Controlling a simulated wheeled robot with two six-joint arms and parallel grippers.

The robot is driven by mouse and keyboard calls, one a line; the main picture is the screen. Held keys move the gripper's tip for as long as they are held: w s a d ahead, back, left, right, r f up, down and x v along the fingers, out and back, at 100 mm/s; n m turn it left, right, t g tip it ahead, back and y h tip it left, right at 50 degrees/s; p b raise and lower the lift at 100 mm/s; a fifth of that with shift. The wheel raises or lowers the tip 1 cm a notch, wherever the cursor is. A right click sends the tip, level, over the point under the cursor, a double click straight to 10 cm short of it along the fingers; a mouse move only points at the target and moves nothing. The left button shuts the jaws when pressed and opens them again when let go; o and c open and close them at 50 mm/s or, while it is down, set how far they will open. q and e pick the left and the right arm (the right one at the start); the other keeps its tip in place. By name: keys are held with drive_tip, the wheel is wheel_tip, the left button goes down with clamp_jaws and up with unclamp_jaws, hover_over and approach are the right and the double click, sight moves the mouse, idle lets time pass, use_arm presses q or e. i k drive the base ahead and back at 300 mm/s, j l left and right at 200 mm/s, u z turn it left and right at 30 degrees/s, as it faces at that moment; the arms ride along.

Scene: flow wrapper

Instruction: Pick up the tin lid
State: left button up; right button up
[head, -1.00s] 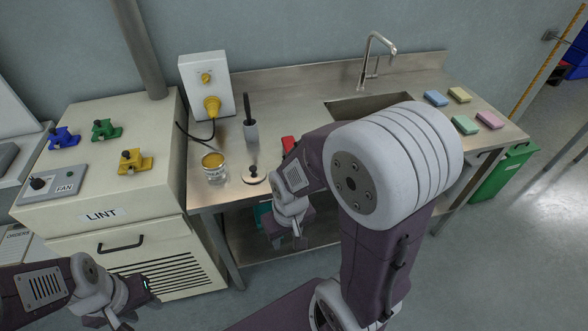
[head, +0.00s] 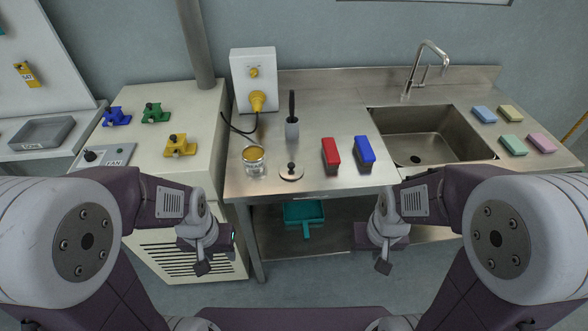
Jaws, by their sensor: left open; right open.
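The tin lid (head: 291,172) is a small pale disc with a dark knob, lying flat on the steel counter near its front edge. Just left of it stands an open tin (head: 254,161) with yellow contents. My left gripper (head: 203,266) is open and empty, below counter height in front of the cream cabinet. My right gripper (head: 384,265) is open and empty, in front of the counter to the right of the lid. Both are well apart from the lid; their fingers are small and partly hidden in this view.
A red block (head: 330,155) and a blue block (head: 364,154) stand right of the lid. A brush in a holder (head: 292,127) stands behind it. The sink (head: 430,140) is further right. A teal dustpan (head: 304,214) lies on the lower shelf.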

sight(290, 170)
drive_tip(key=i+l, duration=0.15)
drive_tip(key=l, duration=0.15)
drive_tip(key=i+l+u, duration=0.15)
drive_tip(key=l, duration=0.2)
drive_tip(key=i+l, duration=0.15)
drive_tip(key=l, duration=0.2)
drive_tip(key=i+l+u, duration=0.1)
drive_tip(key=l, duration=0.2)
drive_tip(key=i+l+u, duration=0.1)
drive_tip(key=l, duration=0.25)
